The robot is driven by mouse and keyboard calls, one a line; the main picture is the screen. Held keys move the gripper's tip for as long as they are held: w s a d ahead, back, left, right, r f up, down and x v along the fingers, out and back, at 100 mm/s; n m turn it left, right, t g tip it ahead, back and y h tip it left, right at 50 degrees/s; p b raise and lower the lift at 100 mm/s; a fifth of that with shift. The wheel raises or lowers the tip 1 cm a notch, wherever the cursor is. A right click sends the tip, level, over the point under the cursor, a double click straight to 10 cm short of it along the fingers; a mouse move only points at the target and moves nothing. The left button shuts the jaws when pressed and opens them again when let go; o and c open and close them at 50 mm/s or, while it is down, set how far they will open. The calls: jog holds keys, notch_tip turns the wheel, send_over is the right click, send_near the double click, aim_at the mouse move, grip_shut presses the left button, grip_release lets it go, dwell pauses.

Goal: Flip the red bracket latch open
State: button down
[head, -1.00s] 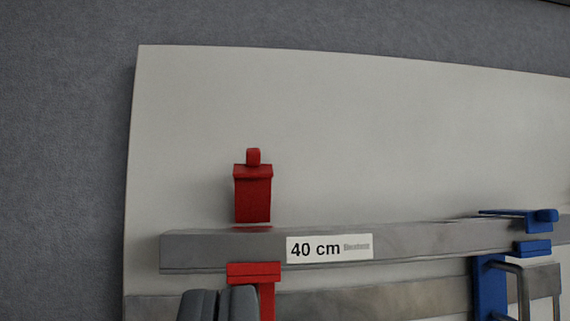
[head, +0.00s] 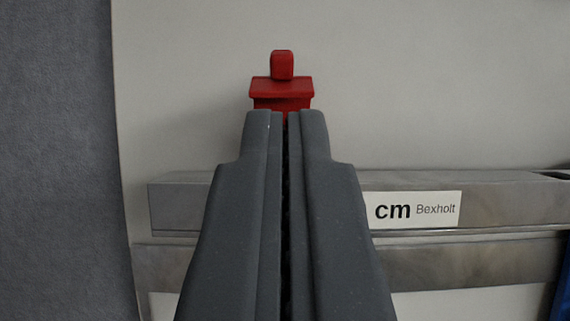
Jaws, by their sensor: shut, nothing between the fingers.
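The red bracket latch (head: 281,88) stands upright against the pale panel, above the grey bar. Its small top tab and wider cap show; its lower part is hidden behind my fingertips. My gripper (head: 285,114) is shut and empty, pointing up the picture. Its tips overlap the latch just below the cap; I cannot tell whether they touch it. The gripper also hides the red part below the bar.
The grey bar (head: 510,200) runs across the panel with a white label (head: 432,210) reading "cm Bexholt". A second grey rail (head: 470,267) lies below it. A blue part (head: 561,275) shows at the right edge.

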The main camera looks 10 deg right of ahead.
aim_at(286, 65)
jog(key=p+x, duration=0.1)
jog(key=x, duration=0.2)
jog(key=shift+s+r, duration=0.1)
jog(key=shift+r, duration=0.1)
jog(key=shift+p+x, duration=0.85)
jog(key=shift+x, duration=0.3)
jog(key=shift+f, duration=0.1)
